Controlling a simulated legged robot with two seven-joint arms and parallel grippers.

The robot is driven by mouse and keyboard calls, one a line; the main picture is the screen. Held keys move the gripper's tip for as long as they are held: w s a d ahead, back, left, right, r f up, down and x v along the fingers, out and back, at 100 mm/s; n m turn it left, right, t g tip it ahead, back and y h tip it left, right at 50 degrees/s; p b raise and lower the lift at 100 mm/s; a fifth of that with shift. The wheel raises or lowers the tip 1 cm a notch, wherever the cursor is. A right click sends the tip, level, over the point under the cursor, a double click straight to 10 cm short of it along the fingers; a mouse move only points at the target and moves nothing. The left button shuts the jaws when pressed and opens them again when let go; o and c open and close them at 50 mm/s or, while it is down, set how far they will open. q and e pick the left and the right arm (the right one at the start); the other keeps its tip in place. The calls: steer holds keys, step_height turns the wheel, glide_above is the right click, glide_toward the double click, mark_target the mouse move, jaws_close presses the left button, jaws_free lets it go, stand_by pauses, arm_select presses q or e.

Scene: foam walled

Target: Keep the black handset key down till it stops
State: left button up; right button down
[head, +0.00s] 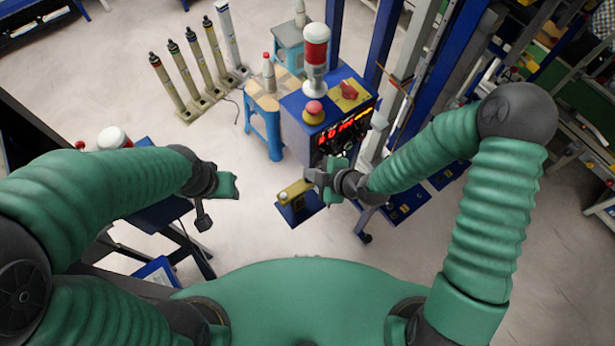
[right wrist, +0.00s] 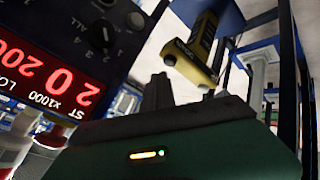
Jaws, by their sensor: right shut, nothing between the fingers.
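A yellow box-like unit (head: 295,190) stands low on a blue base, just left of my right gripper (head: 328,178). It also shows in the right wrist view (right wrist: 190,62), beyond the fingertips and apart from them. I cannot make out for certain a black handset key on it or elsewhere. My right gripper is shut and empty, in front of the blue control cabinet; its dark fingers (right wrist: 158,94) show together in the right wrist view. My left gripper (head: 220,190) hangs at the left over the floor, apart from everything; its jaw opening is not clear.
The blue cabinet (head: 296,133) bears a red display (head: 342,127), a red mushroom button (head: 314,111), a red knob and a red-white lamp (head: 315,50). Its display and dial face (right wrist: 50,70) fill the left of the wrist view. Blue posts stand right. Floor between my arms is mostly clear.

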steer(key=shift+d, duration=0.3)
arm_select(q)
steer(key=shift+d, duration=0.4)
steer(key=shift+a, duration=0.1)
arm_select(e)
steer(key=shift+a, duration=0.15)
steer(key=shift+a, duration=0.3)
steer(key=shift+d+f+b, duration=0.3)
steer(key=shift+f+b, duration=0.05)
arm_select(q)
steer(key=shift+f, duration=0.35)
arm_select(e)
steer(key=shift+d, duration=0.2)
arm_select(q)
steer(key=shift+a+f, duration=0.2)
steer(key=shift+a, duration=0.05)
arm_select(e)
steer(key=shift+a+f, duration=0.2)
